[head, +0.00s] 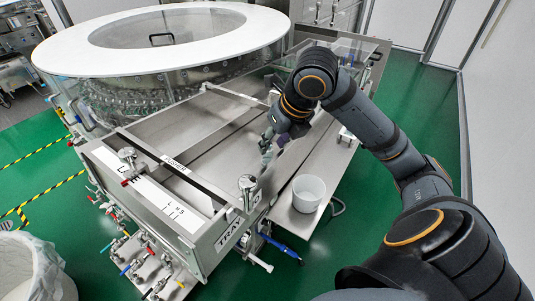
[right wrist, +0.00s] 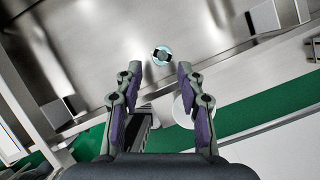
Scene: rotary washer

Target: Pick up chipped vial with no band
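One small round glass vial (right wrist: 162,54), seen end-on with a dark centre and pale rim, is on the steel surface in the right wrist view. I cannot tell whether it is chipped or banded. My right gripper (right wrist: 157,70) is open, with its two fingertips apart and nothing between them. The vial shows just beyond the fingertips, roughly centred on the gap. In the head view, my right gripper (head: 267,146) is over the inner right side of the washer's steel tray; I cannot make out the vial there. My left gripper is not in view.
The steel tray (head: 210,115) has raised rails and a clamp post (head: 247,185) at its front corner. A white bucket (head: 308,192) stands on the right-hand shelf. The large round washer (head: 165,75) with a white rim is behind. Another white bin (head: 35,270) is front left.

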